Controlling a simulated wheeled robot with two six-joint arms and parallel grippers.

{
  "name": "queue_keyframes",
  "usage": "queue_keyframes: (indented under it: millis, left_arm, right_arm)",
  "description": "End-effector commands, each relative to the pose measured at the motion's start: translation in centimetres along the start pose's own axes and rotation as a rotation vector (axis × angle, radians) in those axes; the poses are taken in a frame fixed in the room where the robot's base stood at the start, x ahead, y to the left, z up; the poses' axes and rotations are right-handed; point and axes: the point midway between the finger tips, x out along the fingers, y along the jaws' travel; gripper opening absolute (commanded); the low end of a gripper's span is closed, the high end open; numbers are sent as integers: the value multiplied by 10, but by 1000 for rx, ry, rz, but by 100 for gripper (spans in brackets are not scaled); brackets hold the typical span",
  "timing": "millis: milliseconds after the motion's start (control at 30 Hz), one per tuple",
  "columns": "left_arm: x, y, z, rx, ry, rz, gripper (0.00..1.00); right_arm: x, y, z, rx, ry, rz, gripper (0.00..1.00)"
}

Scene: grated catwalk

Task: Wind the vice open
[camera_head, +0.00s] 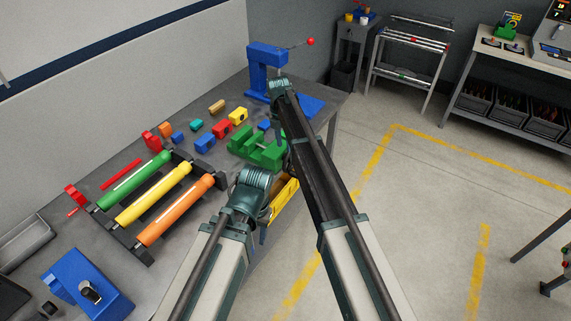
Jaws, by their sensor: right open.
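The green vice (254,146) stands on the grey workbench (235,88), near its right edge. Its right end and any handle there are hidden behind my right arm. My right arm comes in from the lower right and crosses in front of the vice. My right gripper (287,160) is open, close by the vice's right end and mostly covered by my own arm links. I cannot tell whether it touches the vice.
A blue press (264,68) with a red-knobbed lever stands behind the vice. Several coloured blocks lie left of it. A rack with green, yellow and orange rollers (151,203) is nearer. A yellow bin (286,196) hangs at the bench edge.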

Motion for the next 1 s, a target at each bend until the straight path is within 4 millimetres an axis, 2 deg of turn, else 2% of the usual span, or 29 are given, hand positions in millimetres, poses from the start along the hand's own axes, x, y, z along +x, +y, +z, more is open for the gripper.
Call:
queue_keyframes:
  millis: [33,400,533,800,833,1000]
  left_arm:
    - [15,2,-1,0,0,0,50]
    - [63,6,-4,-2,0,0,50]
    - [68,6,-4,-3,0,0,50]
    - [67,6,-4,-3,0,0,50]
    - [67,6,-4,-3,0,0,50]
    - [67,6,-4,-3,0,0,50]
  right_arm:
    - [16,0,0,0,0,0,47]
    - [63,0,0,0,0,0,47]
    - [69,0,0,0,0,0,47]
    - [68,0,0,0,0,0,47]
    - [68,0,0,0,0,0,45]
    - [68,0,0,0,0,0,15]
